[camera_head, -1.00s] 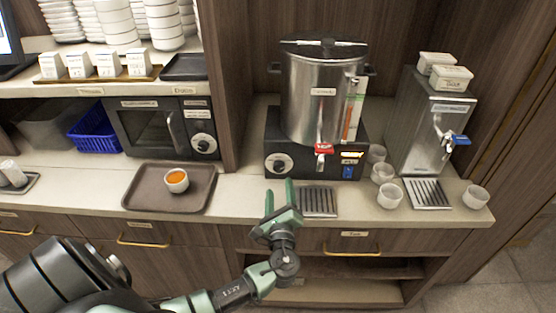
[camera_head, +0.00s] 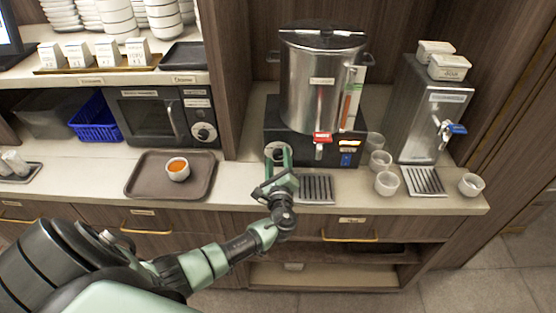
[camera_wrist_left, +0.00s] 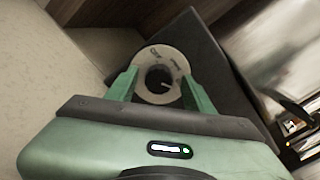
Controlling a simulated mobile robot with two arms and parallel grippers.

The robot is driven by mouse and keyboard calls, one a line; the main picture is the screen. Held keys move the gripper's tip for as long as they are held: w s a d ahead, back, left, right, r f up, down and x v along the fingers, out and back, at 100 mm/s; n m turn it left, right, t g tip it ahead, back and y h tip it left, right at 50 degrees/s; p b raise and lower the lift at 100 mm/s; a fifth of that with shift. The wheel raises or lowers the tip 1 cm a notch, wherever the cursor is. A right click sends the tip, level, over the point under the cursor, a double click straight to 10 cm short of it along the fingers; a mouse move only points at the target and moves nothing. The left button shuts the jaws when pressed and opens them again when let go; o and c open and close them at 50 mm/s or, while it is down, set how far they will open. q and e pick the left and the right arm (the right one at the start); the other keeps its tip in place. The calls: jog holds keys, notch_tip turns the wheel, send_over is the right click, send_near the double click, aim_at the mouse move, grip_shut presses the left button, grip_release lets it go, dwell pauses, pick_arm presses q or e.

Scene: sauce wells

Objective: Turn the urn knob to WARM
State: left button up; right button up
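The steel urn (camera_head: 308,95) stands on a black base (camera_head: 338,150) at the centre of the counter. Its round dial knob (camera_head: 277,151) is on the left of the base front, partly covered by my left gripper (camera_head: 278,160) in the head view. In the left wrist view the knob (camera_wrist_left: 160,76) shows a pale marked ring around a dark centre. My left gripper (camera_wrist_left: 158,88) is open, with one green finger on each side of the knob. I cannot tell whether the fingers touch it. The dial's setting is not readable. My right gripper is not in view.
A red-handled tap (camera_head: 321,139) and drip grate (camera_head: 316,188) are right of the knob. Several white cups (camera_head: 387,183) stand further right by a steel dispenser (camera_head: 437,110). A brown tray (camera_head: 143,183) with a bowl of orange sauce (camera_head: 177,169) lies left.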

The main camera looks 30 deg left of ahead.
pick_arm(q)
grip_shut()
jog(key=shift+f, duration=0.1)
jog(key=shift+f+n+b, duration=0.1)
jog(key=shift+n+b, duration=0.6)
jog(key=shift+b, duration=0.2)
jog(key=n+b, duration=0.5)
jog(key=b, duration=0.1)
jog(key=shift+a+f+n, duration=0.1)
jog(key=shift+n, duration=0.3)
jog(key=n+b, duration=0.2)
jog(key=shift+n+h, duration=0.3)
jog(key=shift+n, duration=0.1)
jog(key=shift+r+n+b, duration=0.2)
jog(key=shift+n+b, duration=0.5)
